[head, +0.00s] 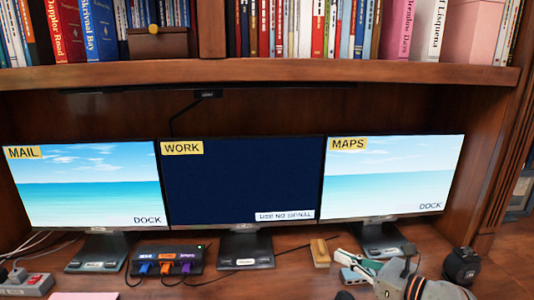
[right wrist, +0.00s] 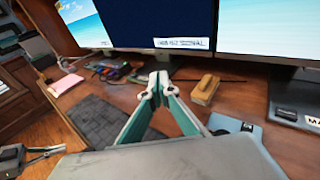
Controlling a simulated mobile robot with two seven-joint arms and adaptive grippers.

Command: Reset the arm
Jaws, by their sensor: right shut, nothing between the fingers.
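My right gripper (head: 343,255) is at the lower right of the head view, above the desk in front of the right monitor. It is shut and empty. In the right wrist view its teal-sided fingers (right wrist: 160,82) meet at the tips, with nothing between them. A small wooden block (head: 320,252) stands just left of the fingertips in the head view, apart from them in the wrist view.
Three monitors stand in a row: MAIL (head: 90,190), WORK (head: 240,185) with a dark screen, and MAPS (head: 390,180). A black hub (head: 167,262) has coloured plugs. A power strip (head: 28,285) lies left, a black round object (head: 461,265) right. A bookshelf (head: 270,78) overhangs the desk.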

